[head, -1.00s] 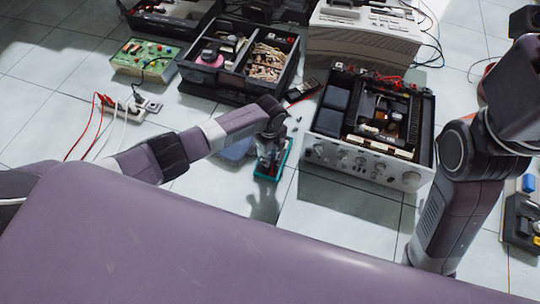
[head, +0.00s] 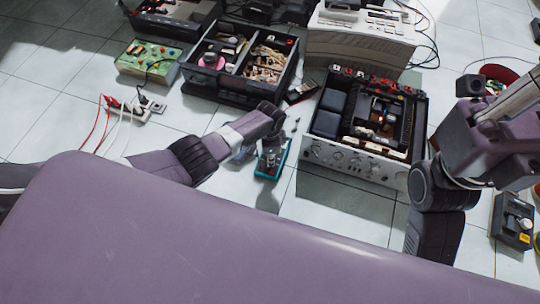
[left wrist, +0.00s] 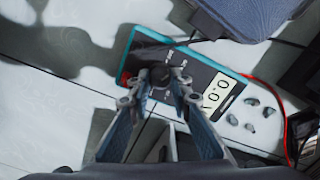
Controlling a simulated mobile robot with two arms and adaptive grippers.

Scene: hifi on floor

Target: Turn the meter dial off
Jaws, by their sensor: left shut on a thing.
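The meter (head: 286,160), with a teal rim, lies on the tiled floor left of the open amplifier. In the left wrist view the meter (left wrist: 203,72) shows a dark face and a pale display (left wrist: 217,97) with dark digits. My left gripper (left wrist: 160,84) is over the meter's face, its two fingertips shut on the dark dial (left wrist: 160,74), which they partly hide. In the head view my left gripper (head: 271,152) covers part of the meter. My right arm is at the right; its gripper is not in view.
The open amplifier (head: 345,163) stands just right of the meter. A black divided box (head: 220,88) and a green circuit board (head: 147,60) are behind. A power strip (head: 137,110) with red and white cables lies at the left. Bare tiles are in front of the meter.

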